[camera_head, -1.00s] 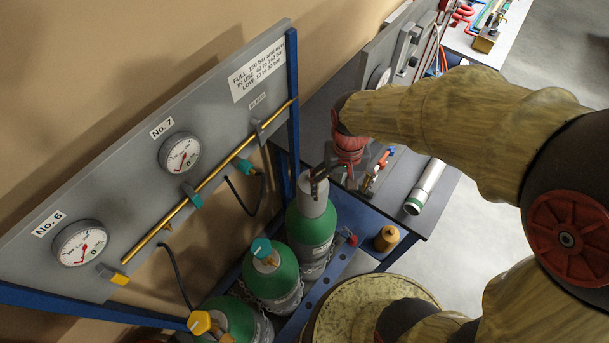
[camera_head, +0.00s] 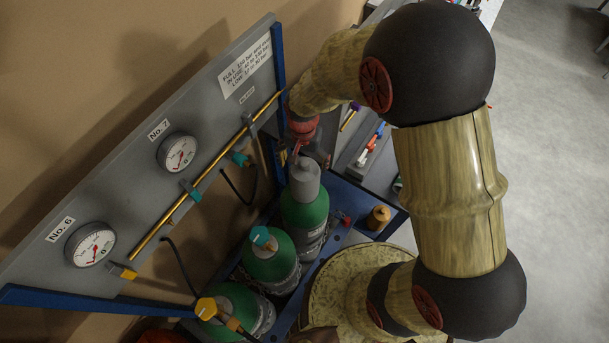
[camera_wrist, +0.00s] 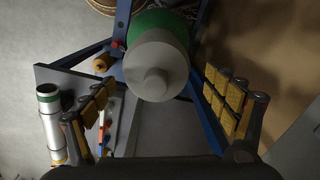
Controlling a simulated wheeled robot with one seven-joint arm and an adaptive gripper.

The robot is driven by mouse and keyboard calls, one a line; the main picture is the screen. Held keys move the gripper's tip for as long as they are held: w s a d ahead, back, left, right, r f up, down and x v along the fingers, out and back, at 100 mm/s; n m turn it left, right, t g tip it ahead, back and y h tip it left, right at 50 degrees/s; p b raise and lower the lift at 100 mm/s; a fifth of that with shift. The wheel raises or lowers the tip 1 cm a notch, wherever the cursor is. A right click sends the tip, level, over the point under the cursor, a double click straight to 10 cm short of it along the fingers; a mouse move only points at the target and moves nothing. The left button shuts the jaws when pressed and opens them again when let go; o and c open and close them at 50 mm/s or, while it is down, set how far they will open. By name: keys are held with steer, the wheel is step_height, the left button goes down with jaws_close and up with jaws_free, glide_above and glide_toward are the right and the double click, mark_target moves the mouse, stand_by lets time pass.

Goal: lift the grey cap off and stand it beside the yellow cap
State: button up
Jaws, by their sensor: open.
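The grey cap (camera_head: 305,182) sits upright on top of the rearmost green cylinder (camera_head: 305,214). My gripper (camera_head: 297,153) is just above and behind the cap in the head view. In the wrist view my gripper (camera_wrist: 160,82) is open, its padded fingers spread on either side of the cap, with gaps and no visible contact. The yellow cap (camera_head: 379,216), brownish yellow, stands on the blue rack to the right; it also shows in the wrist view (camera_wrist: 103,64).
A grey bench (camera_head: 352,150) with tools lies behind. The blue rack (camera_head: 350,238) has bare room around the yellow cap.

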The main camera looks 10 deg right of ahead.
steer(key=f, duration=0.4)
steer(key=shift+s+d+f, duration=0.15)
steer(key=shift+s, duration=0.05)
steer(key=shift+c, duration=0.6)
steer(key=c, duration=1.1)
steer(key=shift+c, duration=0.3)
